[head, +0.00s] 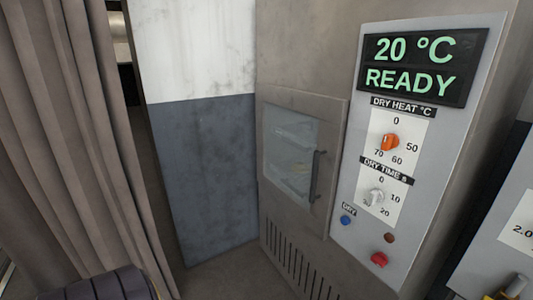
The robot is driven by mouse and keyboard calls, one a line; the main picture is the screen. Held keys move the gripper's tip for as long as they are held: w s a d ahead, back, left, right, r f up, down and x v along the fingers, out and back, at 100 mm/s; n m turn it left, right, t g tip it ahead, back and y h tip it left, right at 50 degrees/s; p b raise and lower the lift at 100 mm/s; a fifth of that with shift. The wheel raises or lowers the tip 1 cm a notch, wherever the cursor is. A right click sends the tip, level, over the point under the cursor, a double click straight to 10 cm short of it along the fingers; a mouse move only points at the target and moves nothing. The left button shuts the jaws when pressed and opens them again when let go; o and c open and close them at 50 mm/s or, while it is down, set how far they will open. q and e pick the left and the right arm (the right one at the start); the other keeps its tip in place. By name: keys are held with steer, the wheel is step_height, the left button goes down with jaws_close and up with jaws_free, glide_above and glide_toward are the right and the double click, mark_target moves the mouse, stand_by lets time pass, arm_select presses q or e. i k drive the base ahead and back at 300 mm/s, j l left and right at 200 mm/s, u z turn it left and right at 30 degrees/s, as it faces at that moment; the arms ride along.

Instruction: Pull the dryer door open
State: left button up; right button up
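The dryer door (288,155) is a beige frame with a glass window, set in the front of the dryer cabinet (305,50). It looks shut. Its dark vertical handle (316,176) is on the right side of the door. Shelves with a small yellowish item (300,167) show dimly through the glass. Neither of my grippers can be made out in the head view.
Right of the door is a control panel (345,210) with a display (423,66) reading 20 °C READY, an orange knob (390,142), a white knob (375,196), a blue button (346,220) and a red button (379,259). A curtain (70,130) hangs at left. A dark ribbed object (110,287) is at bottom left.

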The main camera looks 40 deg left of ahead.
mark_target(332, 112)
steer(key=u, duration=1.25)
